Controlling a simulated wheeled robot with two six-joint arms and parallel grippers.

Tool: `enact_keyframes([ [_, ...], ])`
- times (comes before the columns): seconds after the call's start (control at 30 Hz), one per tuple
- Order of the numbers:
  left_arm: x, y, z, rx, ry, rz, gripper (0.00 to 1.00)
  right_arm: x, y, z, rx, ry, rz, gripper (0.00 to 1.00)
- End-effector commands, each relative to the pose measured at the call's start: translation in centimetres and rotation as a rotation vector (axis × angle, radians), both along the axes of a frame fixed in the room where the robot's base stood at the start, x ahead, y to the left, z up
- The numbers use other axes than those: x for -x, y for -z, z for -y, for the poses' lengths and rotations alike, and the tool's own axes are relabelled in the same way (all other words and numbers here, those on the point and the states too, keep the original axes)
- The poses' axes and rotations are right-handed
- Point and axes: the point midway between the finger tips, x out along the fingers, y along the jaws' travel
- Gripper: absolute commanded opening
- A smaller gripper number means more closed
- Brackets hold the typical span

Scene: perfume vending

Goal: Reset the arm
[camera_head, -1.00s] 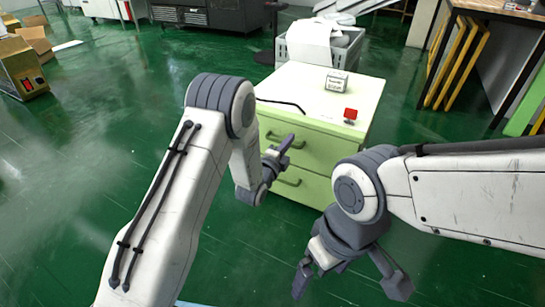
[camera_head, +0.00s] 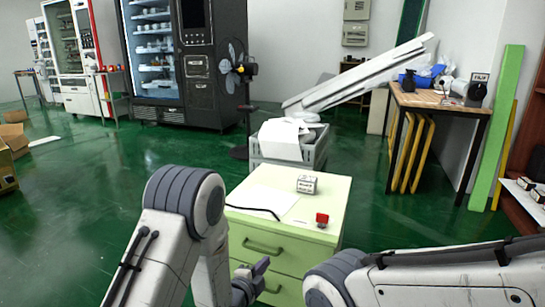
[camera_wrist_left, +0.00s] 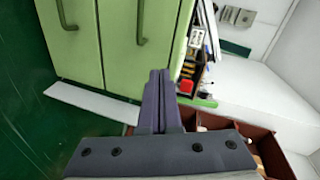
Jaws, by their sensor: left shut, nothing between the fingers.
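My left arm comes in from the left in the head view. Its gripper (camera_head: 254,272) is in front of the green drawer cabinet (camera_head: 273,244). In the left wrist view the two fingers (camera_wrist_left: 158,80) are together with nothing between them, and the cabinet's green drawer fronts (camera_wrist_left: 118,60) show beyond. My right arm (camera_head: 430,282) reaches in from the right at the bottom of the head view. Its gripper is below the frame edge and hidden.
On the cabinet top are a small box (camera_head: 307,184) and a red button (camera_head: 322,219). Behind it is a grey crate (camera_head: 312,150) with paper. A workbench (camera_head: 440,101) stands right, vending machines (camera_head: 184,62) at the back left. Green floor (camera_head: 85,205) is open at left.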

Motion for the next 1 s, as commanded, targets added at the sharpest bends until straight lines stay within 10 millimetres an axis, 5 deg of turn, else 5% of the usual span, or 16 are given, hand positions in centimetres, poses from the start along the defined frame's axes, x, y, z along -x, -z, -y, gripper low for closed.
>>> enact_keyframes([
  [0.03,0.5,-2.5,1.2,0.034,-0.004,-0.079,0.00,0.0,-1.3,0.0,0.000,0.000,0.000,1.00],
  [0.23,5.1,-6.5,3.4,0.155,-0.109,-0.457,0.00,0.0,-3.6,0.0,0.000,0.000,0.000,1.00],
  [0.43,13.1,-11.0,3.7,0.251,-0.297,-0.815,0.00,0.0,-5.9,0.0,0.000,0.000,0.000,1.00],
  [0.8,29.7,-18.2,0.2,0.294,-0.720,-1.289,0.00,0.0,-9.1,0.0,0.000,0.000,0.000,1.00],
  [0.93,34.6,-20.4,-1.6,0.273,-0.853,-1.387,0.00,0.0,-10.1,0.0,0.000,0.000,0.000,1.00],
  [1.0,34.8,-22.7,-1.8,0.269,-0.869,-1.393,0.00,0.0,-12.4,0.0,0.001,0.000,-0.001,1.00],
])
